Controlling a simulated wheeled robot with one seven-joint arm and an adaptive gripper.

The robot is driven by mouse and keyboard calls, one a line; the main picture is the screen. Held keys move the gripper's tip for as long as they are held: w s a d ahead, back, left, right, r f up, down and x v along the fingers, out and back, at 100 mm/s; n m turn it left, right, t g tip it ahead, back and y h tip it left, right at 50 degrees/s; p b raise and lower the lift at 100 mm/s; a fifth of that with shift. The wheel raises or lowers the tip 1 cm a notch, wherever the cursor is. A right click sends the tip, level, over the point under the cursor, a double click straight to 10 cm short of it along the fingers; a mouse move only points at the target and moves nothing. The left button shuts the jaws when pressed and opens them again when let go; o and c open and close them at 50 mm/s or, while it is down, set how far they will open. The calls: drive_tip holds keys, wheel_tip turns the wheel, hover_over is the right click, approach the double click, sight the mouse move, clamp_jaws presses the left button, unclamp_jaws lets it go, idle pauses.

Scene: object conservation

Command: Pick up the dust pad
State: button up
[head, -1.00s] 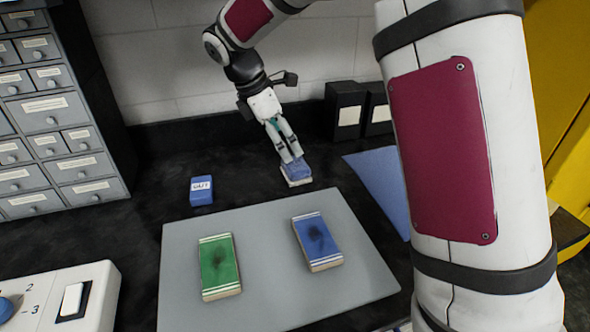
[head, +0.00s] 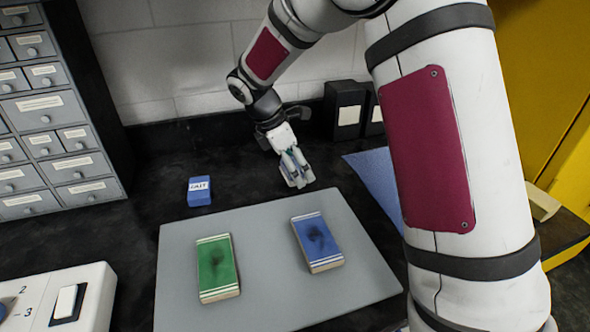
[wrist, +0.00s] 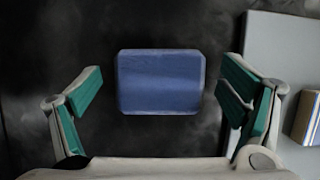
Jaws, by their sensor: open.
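The dust pad, a blue rounded rectangular block (wrist: 160,82), lies on the black bench top in the wrist view, centred between my fingers with a gap on either side. My gripper (wrist: 161,96) is open, its green-lined fingers spread left and right of the pad. In the head view my gripper (head: 298,181) points down behind the grey board, low over the bench. There it hides most or all of the pad. I cannot tell the exact height of the fingertips.
A grey board (head: 185,308) holds a green block (head: 216,268) and a blue block (head: 318,242), each with a dark smudge. A small labelled blue box (head: 199,192) stands left of my gripper. Black boxes (head: 344,112) stand behind, and a blue sheet (head: 375,175) lies to the right.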

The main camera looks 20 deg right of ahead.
sight(295, 162)
drive_tip(key=c, duration=1.2)
drive_tip(key=shift+c, duration=0.2)
drive_tip(key=shift+r, duration=0.15)
drive_tip(key=shift+r, duration=0.3)
wheel_tip(295, 162, up, 3)
drive_tip(key=s+a, duration=0.2)
drive_tip(key=s, duration=0.3)
drive_tip(key=s+a+p, duration=0.1)
drive_tip(key=s, duration=0.4)
drive_tip(key=s+a+r, duration=0.1)
drive_tip(key=s+a, duration=0.1)
drive_tip(key=s, duration=0.3)
drive_tip(key=shift+a, duration=0.35)
